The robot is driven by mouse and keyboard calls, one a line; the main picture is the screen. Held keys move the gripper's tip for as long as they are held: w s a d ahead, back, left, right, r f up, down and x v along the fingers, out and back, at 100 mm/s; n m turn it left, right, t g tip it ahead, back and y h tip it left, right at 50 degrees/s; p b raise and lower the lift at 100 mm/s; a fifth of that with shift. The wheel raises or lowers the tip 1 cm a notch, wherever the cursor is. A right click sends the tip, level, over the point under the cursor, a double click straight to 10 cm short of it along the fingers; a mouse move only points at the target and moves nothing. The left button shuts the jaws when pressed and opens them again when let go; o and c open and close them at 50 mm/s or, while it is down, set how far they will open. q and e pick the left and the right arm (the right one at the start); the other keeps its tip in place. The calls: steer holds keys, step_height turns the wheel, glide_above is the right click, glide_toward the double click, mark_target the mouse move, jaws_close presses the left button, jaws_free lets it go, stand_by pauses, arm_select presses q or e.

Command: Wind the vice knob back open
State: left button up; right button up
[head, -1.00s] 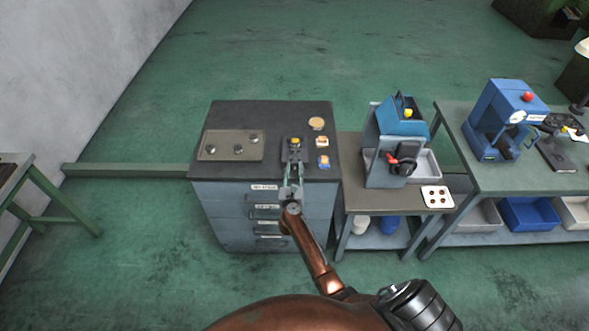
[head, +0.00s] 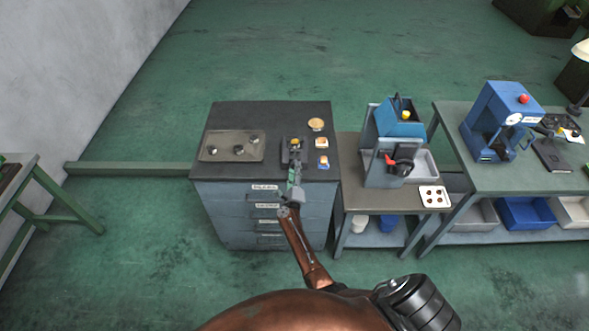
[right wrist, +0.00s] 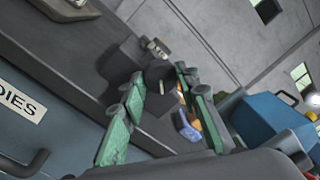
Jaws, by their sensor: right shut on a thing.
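The small grey vice (head: 285,151) stands on the dark top of the drawer cabinet, near its front edge. It also shows in the right wrist view (right wrist: 124,62) as a grey block with a pale metal piece on top. My right gripper (head: 295,167) reaches it from the front, and its green fingers (right wrist: 160,77) are shut on the dark vice knob (right wrist: 157,74). The fingers hide much of the knob, so its turn angle cannot be read. My left gripper is not in view.
On the cabinet, a grey plate (head: 220,156) with several round pieces lies left of the vice. A round tan piece (head: 316,124) and two small blocks lie to its right. A blue machine (head: 398,125) stands on the bench right of the cabinet.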

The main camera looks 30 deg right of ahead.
steer(key=n+p, duration=0.1)
steer(key=n, duration=0.4)
steer(key=shift+n+y, duration=0.3)
steer(key=shift+n, duration=0.1)
steer(key=shift+f+n+t+p, duration=0.1)
steer(key=shift+n+t+p, duration=0.35)
steer(key=shift+n, duration=0.85)
steer(key=o, duration=1.2)
steer(key=shift+c, duration=0.2)
